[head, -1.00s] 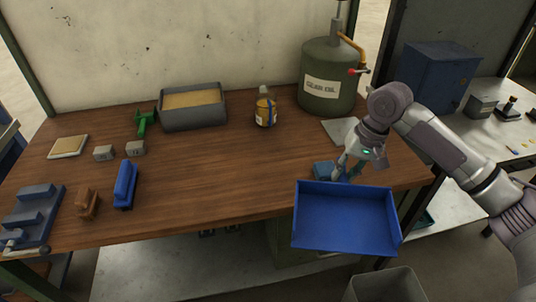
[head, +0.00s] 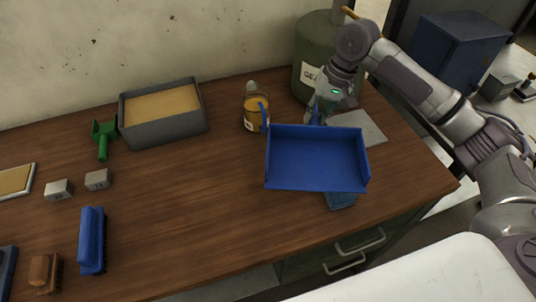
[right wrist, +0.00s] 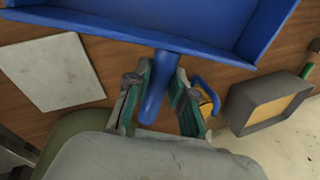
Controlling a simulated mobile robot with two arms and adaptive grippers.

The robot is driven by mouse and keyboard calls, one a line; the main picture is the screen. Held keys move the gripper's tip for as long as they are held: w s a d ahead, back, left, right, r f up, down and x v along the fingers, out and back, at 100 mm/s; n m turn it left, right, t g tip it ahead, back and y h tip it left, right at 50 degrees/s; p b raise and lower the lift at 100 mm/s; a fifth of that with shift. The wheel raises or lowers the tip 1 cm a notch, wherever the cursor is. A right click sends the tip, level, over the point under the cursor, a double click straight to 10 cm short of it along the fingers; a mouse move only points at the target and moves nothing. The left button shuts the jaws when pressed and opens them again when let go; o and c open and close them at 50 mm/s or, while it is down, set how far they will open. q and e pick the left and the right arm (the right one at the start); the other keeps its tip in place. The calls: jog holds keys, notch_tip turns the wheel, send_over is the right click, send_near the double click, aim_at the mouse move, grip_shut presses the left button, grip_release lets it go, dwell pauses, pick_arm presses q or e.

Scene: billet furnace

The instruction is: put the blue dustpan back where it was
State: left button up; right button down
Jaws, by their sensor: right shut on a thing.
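The blue dustpan (head: 316,162) is in the air over the right part of the wooden table, its open tray facing the head camera. My right gripper (head: 318,112) is shut on its handle, behind the tray. In the right wrist view the handle (right wrist: 155,95) runs between the two fingers (right wrist: 160,98), and the tray (right wrist: 185,22) fills the top. The dustpan's lower edge partly covers a blue flat item (head: 341,200) on the table. My left gripper is not in view.
A pale sheet (head: 362,127) lies right of the dustpan. An amber bottle (head: 252,118) and a green canister (head: 312,62) stand behind. A grey sand box (head: 160,135), green scoop (head: 104,138) and blue brush (head: 92,238) are left. The middle table is clear.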

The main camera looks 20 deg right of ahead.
aim_at(273, 135)
jog(key=a+f, duration=0.1)
jog(key=a, duration=0.1)
jog(key=w+a+f, duration=0.1)
jog(key=a, duration=0.1)
jog(key=a+f+p, duration=0.1)
jog(key=a, duration=0.1)
jog(key=shift+w+a+f, duration=0.1)
jog(key=shift+w+a, duration=0.05)
jog(key=shift+w, duration=0.05)
jog(key=a+f, duration=0.1)
jog(key=w+a+f, duration=0.1)
jog(key=shift+w+a+p, duration=0.15)
jog(key=shift+a+p, duration=0.15)
jog(key=shift+p, duration=0.05)
jog(key=shift+w+a+f, duration=0.15)
jog(key=shift+a+f, duration=0.25)
jog(key=shift+a, duration=0.05)
jog(key=shift+f, duration=0.4)
notch_tip(273, 135, down, 2)
jog(key=shift+f+p, duration=0.2)
jog(key=shift+p, duration=0.3)
jog(key=shift+f, duration=0.3)
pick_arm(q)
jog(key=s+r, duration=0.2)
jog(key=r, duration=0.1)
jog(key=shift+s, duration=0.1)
pick_arm(e)
jog(key=shift+f, duration=0.1)
